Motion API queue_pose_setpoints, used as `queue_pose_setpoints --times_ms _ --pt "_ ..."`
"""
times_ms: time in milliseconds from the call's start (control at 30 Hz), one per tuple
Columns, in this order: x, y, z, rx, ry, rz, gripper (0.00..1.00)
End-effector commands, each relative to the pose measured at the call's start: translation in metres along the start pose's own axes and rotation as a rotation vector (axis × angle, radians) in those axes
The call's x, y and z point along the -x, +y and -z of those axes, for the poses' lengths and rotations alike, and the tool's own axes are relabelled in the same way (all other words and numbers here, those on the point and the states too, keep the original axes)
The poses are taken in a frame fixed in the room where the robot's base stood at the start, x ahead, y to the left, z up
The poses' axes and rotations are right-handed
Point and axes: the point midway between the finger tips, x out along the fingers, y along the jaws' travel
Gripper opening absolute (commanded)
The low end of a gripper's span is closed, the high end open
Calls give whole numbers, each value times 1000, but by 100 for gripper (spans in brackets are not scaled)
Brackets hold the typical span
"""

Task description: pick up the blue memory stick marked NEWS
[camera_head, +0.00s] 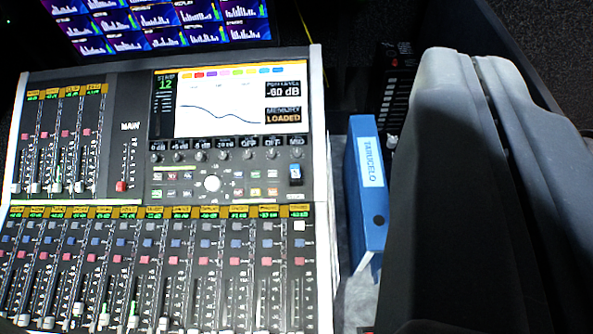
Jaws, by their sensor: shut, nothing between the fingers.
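A small blue piece with pale parts (296,174) sits at the right edge of the mixing console, just below the row of knobs. It looks like a memory stick, but I cannot read any marking on it. My gripper (474,60) fills the right side of the picture, its two grey fingers close together. It is shut and empty. It is well to the right of the blue piece and apart from it.
The mixing console (130,194) fills the left, with faders, knobs and a lit screen (206,105). A blue binder (371,225) labelled TARUCELO stands between console and gripper. A dark strip with light marks (398,85) lies behind it. Monitors (160,22) are at the top left.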

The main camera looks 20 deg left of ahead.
Motion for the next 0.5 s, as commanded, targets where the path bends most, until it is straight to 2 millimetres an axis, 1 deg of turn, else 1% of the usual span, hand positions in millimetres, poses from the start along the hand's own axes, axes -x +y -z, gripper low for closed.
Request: queue_pose_setpoints --times_ms 200,267,300,333,367,467,500 --pt "0 0 0 0 0 0 0" --pt "-1 0 -1 0 -1 1 17" --pt "-4 0 -2 1 -3 5 28" --pt "-9 -1 -6 3 -6 10 36" --pt "-16 -1 -10 4 -10 17 44" --pt "-54 -6 -38 11 -33 59 44" --pt "-74 -9 -55 16 -45 80 44"
